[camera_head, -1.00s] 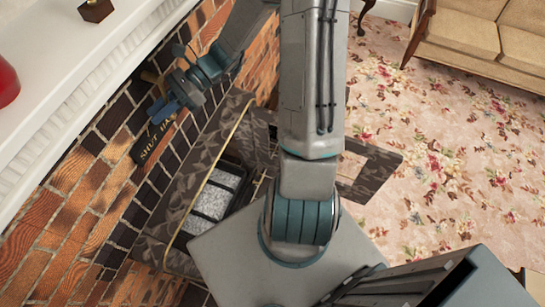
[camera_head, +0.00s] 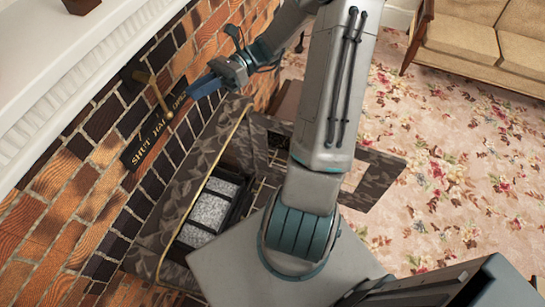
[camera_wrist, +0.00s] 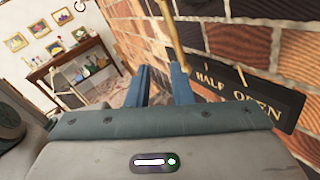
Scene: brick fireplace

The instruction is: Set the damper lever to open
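The damper lever (camera_head: 158,94) is a brass rod on the brick wall; it also shows in the wrist view (camera_wrist: 171,38). Its free end hangs over the dark label plate (camera_head: 150,139), which reads SHUT, HALF, OPEN. The end looks to be near the HALF mark; its exact setting is hard to tell. In the wrist view the plate (camera_wrist: 258,104) shows HALF and OPEN. My gripper (camera_head: 203,87) is to the right of the lever, apart from it in the head view. Its blue fingers (camera_wrist: 162,84) are apart with nothing held between them.
A white mantel (camera_head: 85,60) runs above the brick wall. The fireplace (camera_head: 215,205) with a brass-edged surround is below the plate. A sofa (camera_head: 480,45) stands far right on a flowered carpet (camera_head: 440,170). A side table (camera_wrist: 70,58) shows in the wrist view.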

